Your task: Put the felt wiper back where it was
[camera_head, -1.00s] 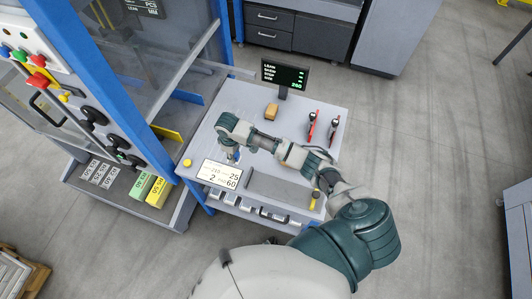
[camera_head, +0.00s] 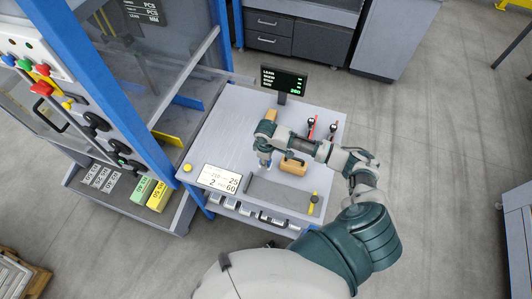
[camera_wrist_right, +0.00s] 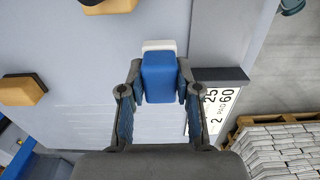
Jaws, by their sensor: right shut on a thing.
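The felt wiper (camera_wrist_right: 159,80), a blue block with a white pad at its far end, is between the fingers of my right gripper (camera_wrist_right: 160,88). In the head view my right gripper (camera_head: 264,158) is over the middle of the grey worktop (camera_head: 220,145), with a small blue part of the wiper showing below it. The gripper is shut on the wiper. Whether the pad touches the worktop I cannot tell. My left gripper is not in view.
A tan block with a dark handle (camera_head: 293,167) lies just right of my gripper; another tan block (camera_head: 271,115) lies behind. Red-handled tools (camera_head: 312,128) are at the right. A number card (camera_head: 220,179), a dark strip (camera_head: 275,194) and a yellow-ended tool (camera_head: 314,203) lie near the front.

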